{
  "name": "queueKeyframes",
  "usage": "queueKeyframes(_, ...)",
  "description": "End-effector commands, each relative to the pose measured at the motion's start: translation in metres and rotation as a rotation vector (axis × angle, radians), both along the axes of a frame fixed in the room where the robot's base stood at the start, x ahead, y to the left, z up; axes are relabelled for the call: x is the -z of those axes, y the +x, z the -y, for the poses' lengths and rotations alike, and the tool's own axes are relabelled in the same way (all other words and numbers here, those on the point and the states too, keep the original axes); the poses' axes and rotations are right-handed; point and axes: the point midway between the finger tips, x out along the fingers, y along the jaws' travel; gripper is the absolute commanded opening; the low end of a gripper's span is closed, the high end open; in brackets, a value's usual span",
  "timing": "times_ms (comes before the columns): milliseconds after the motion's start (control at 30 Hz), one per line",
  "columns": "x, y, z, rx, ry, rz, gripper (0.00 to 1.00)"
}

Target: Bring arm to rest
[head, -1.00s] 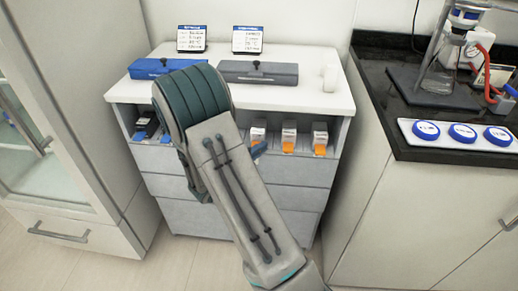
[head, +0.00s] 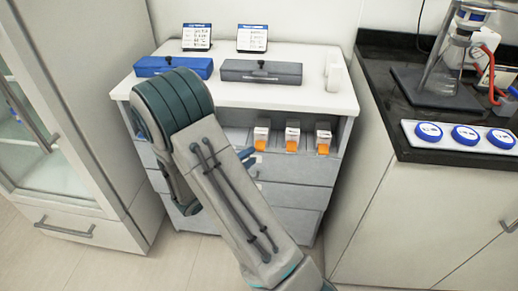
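My arm (head: 215,170) is folded in front of the drawer cabinet in the head view, with its dark green bend at the upper left and its light grey link running down to the lower right. My gripper cannot be made out; the arm's own links may hide it. A small blue-grey part shows beside the link, and I cannot tell what it belongs to.
The white cabinet (head: 345,105) holds a blue case (head: 160,67), a grey case (head: 262,74) and two label cards. White-and-orange boxes (head: 292,137) stand on its open shelf. A dark counter (head: 400,110) with glassware is at right, a glass-door cabinet (head: 75,190) at left.

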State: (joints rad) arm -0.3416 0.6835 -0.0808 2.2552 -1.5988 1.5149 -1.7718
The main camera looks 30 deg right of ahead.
Motion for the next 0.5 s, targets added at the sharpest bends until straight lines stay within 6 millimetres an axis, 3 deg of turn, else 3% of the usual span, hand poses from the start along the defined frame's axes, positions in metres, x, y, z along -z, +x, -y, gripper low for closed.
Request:
queueKeyframes(200, -0.001, -0.014, -0.045, -0.004, 0.000, 0.000, 0.33)
queueKeyframes(500, 0.000, -0.023, -0.069, 0.000, 0.000, 0.001, 0.33)
